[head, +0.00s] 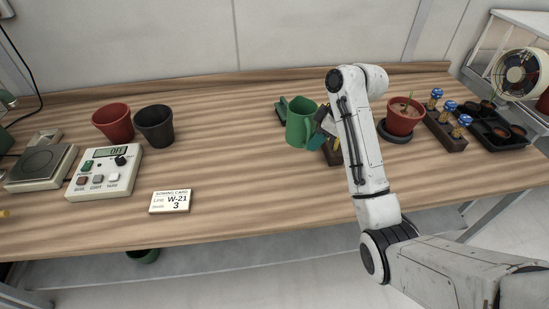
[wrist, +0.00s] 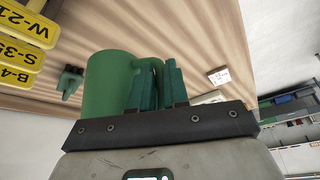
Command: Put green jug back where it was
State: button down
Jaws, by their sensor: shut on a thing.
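The green jug (head: 299,126) is upright over the back middle of the bench, left of my arm. My gripper (head: 322,130) comes from its right and is shut on it. In the wrist view the jug (wrist: 106,88) stands left of the gripper's teal fingers (wrist: 158,85), with its handle (wrist: 156,64) between them. I cannot tell whether its base touches the wood, and the fingers hide part of the handle.
A dark green object (head: 281,112) lies close behind the jug's left side. A red potted plant (head: 404,118) stands right of my arm. Red (head: 112,121) and black (head: 155,126) pots, a scale (head: 40,165) and a card (head: 170,201) are left. The centre-left bench is clear.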

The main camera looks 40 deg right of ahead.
jog(key=shift+w+a+f+p, duration=0.25)
jog(key=shift+w+a+f, duration=0.4)
jog(key=shift+w+f, duration=1.2)
jog(key=shift+w+a+f+p, duration=0.2)
jog(key=shift+w+a+f, duration=0.45)
jog(key=shift+w+f, duration=1.15)
jog(key=shift+w+a+f+p, duration=0.25)
jog(key=shift+w+a+f, duration=0.4)
jog(key=shift+w+f, duration=1.15)
jog(key=shift+s+f, duration=0.4)
jog(key=shift+f, duration=0.05)
